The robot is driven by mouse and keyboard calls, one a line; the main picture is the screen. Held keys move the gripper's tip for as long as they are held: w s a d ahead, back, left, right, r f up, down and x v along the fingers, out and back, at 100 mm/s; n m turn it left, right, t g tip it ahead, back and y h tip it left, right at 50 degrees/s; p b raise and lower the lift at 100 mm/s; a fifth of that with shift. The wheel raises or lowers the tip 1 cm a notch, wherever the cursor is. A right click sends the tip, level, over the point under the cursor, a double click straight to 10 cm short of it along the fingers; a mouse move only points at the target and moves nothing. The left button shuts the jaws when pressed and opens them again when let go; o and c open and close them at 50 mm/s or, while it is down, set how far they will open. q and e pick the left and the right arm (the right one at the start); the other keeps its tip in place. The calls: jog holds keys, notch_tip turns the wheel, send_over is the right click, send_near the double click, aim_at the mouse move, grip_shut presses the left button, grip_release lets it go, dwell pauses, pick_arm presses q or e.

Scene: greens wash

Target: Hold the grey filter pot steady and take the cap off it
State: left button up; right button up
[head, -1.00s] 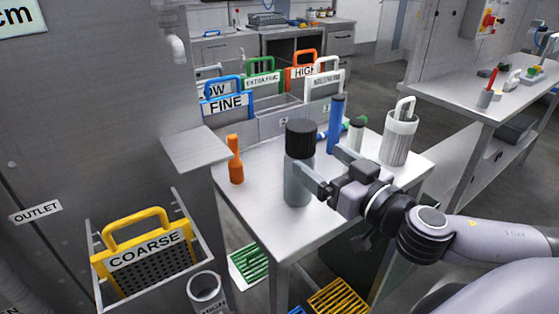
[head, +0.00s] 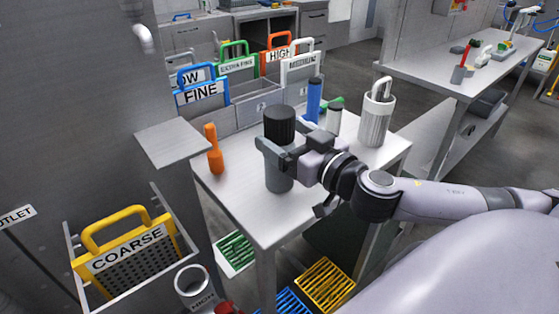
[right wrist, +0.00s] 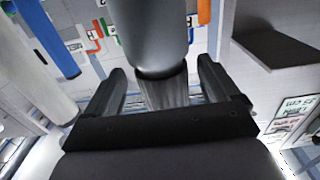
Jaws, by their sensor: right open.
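The grey filter pot (head: 279,180) stands upright on the metal table, with its ribbed black cap (head: 279,124) on top. My right gripper (head: 275,148) reaches in from the right at the upper part of the pot, just below the cap. In the right wrist view the grey pot (right wrist: 155,38) shows between the two spread fingers of my right gripper (right wrist: 163,78). There is a gap on both sides, so the jaws are open around or just before it; contact cannot be told. My left gripper is not in view.
An orange tool (head: 213,150) stands left of the pot. A blue cylinder (head: 313,100), a small dark-capped bottle (head: 333,120) and a white ribbed canister (head: 376,115) stand behind and right. Labelled screens such as FINE (head: 201,93) stand behind the table.

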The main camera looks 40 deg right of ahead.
jog(key=shift+w+a+r+p, duration=0.1)
jog(key=shift+w+p, duration=0.1)
jog(key=shift+w, duration=0.4)
jog(key=shift+w+a+r+p, duration=0.1)
jog(key=shift+w+p, duration=0.1)
jog(key=shift+w, duration=0.4)
jog(key=shift+w+f, duration=0.15)
jog(key=shift+w, duration=0.55)
jog(key=c, duration=1.5)
